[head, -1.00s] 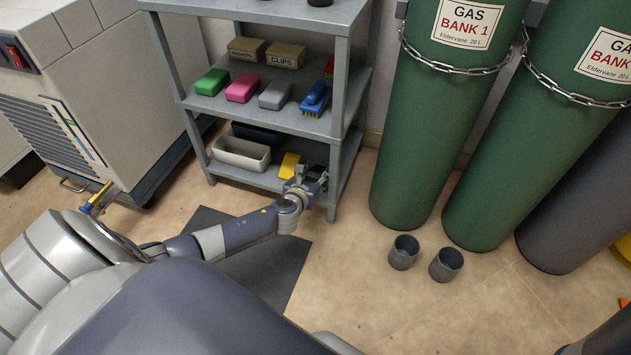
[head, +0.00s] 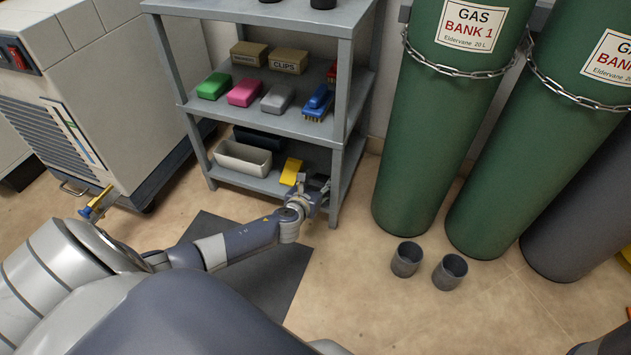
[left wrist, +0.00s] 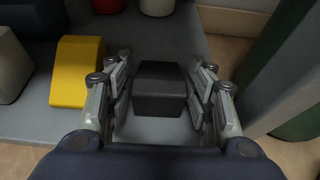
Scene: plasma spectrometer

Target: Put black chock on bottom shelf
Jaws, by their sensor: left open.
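The black chock (left wrist: 160,88) sits on the grey bottom shelf (left wrist: 45,135) in the left wrist view. My left gripper (left wrist: 160,95) is open, with one finger on each side of the chock and a gap showing on both sides. In the head view my left gripper (head: 322,184) is at the front right of the bottom shelf (head: 262,184), and the black chock cannot be made out there. My right gripper is not in view.
A yellow chock (head: 291,171) lies left of the gripper, also seen in the wrist view (left wrist: 77,71). A pale bin (head: 243,158) stands farther left. A shelf post (head: 336,185) is close on the right. Two grey cups (head: 407,259) stand on the floor.

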